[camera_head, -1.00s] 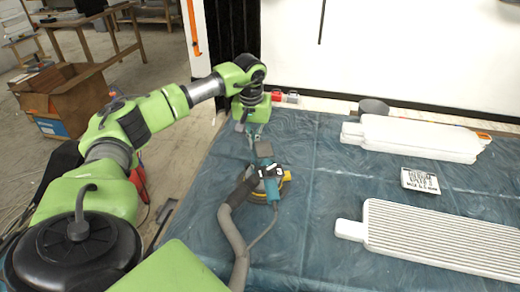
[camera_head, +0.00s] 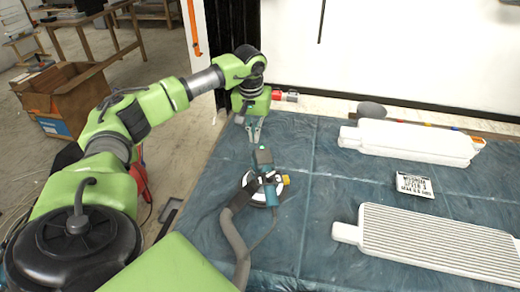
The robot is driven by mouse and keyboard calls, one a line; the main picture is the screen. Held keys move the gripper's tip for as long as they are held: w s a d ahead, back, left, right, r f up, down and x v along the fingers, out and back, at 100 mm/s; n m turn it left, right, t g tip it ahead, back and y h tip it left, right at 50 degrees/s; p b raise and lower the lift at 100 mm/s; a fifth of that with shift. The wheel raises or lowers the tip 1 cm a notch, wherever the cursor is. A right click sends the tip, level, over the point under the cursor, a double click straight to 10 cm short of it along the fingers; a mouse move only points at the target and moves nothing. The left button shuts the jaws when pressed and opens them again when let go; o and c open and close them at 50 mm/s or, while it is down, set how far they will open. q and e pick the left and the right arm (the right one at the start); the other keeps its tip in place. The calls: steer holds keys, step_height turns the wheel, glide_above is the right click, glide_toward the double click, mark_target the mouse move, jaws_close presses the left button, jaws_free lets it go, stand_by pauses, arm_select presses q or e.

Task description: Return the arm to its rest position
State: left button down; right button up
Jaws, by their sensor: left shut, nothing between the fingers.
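My left arm (camera_head: 160,100) is green and black and reaches in from the left over the table's far left part. My left gripper (camera_head: 254,130) hangs at its end, shut and empty, just beyond a blue and black power sander (camera_head: 265,182). The sander lies on the blue covered table (camera_head: 310,190) with a grey hose (camera_head: 236,240) running toward me. The small gap between fingertips and sander is hard to judge. My right gripper does not show.
A white smooth panel (camera_head: 410,142), a white ribbed panel (camera_head: 435,242) and a printed card (camera_head: 414,185) lie on the right side of the table. A dark round object (camera_head: 371,110) and a small red object (camera_head: 277,95) are at the back. A cardboard box (camera_head: 65,100) stands on the floor at left.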

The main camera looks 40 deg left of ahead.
arm_select(q)
steer(key=shift+r+p, duration=0.35)
steer(key=shift+r, duration=0.4)
